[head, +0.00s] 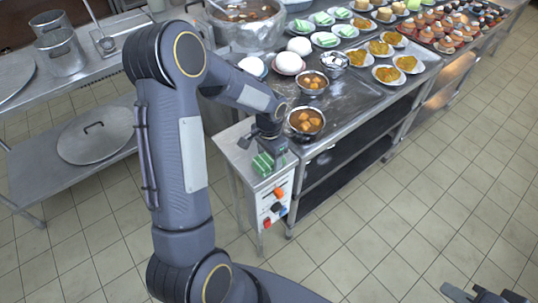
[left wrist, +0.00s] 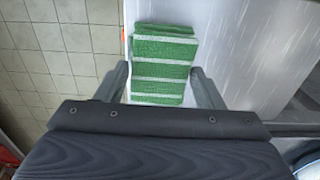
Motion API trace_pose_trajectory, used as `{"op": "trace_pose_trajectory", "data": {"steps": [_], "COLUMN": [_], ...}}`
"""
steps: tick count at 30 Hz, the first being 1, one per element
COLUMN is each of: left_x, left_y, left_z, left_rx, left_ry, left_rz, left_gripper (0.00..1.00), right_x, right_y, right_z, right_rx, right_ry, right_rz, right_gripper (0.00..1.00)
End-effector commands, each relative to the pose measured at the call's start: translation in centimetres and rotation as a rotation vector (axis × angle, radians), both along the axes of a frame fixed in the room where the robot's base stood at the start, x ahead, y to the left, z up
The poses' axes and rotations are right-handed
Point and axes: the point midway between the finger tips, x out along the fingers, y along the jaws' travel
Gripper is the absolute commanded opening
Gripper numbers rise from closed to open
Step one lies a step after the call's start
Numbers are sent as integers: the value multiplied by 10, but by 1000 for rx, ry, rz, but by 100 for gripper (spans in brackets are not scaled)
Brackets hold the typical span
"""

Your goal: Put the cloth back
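The cloth (head: 262,165) is a folded green piece with white stripes. It lies on the small metal side counter (head: 231,150) with the knobs on its front. My left gripper (head: 266,148) points down at the cloth. In the left wrist view the cloth (left wrist: 163,65) shows between the two fingers of the left gripper (left wrist: 160,78), with a gap on each side. The fingers are apart, and I cannot tell how far above the counter they are. My right gripper (head: 484,296) is only partly in view at the bottom right, far from the cloth, over the floor.
The long counter to the right holds bowls of stew (head: 306,122), white bowls (head: 289,63), plates of food (head: 388,74) and a large pot (head: 245,25). A metal table at left holds steel pots (head: 62,52); a lid (head: 95,135) lies on its lower shelf. The tiled floor in front is clear.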

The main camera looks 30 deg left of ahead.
Motion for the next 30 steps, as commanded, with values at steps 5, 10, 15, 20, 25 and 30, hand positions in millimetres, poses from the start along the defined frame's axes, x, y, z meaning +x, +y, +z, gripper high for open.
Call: {"op": "trace_pose_trajectory", "data": {"steps": [5,10,15,20,25,30], "left_x": [0,0,1,1,1,1], "left_y": [0,0,0,0,0,0], "left_z": [0,1,9,39,76,106], "left_rx": [0,0,0,0,1,0], "left_ry": [0,0,-2,-7,-6,-4], "left_rz": [0,0,1,1,0,0], "left_gripper": [77,77,77,77,77,77], "right_x": [0,0,0,0,0,0], "right_y": [0,0,0,0,0,0], "right_z": [1,1,4,2,2,2], "right_rx": [0,0,0,0,0,0], "right_ry": [0,0,-1,0,0,0], "right_rz": [0,0,0,0,0,0], "right_gripper": [24,24,24,24,24,24]}}
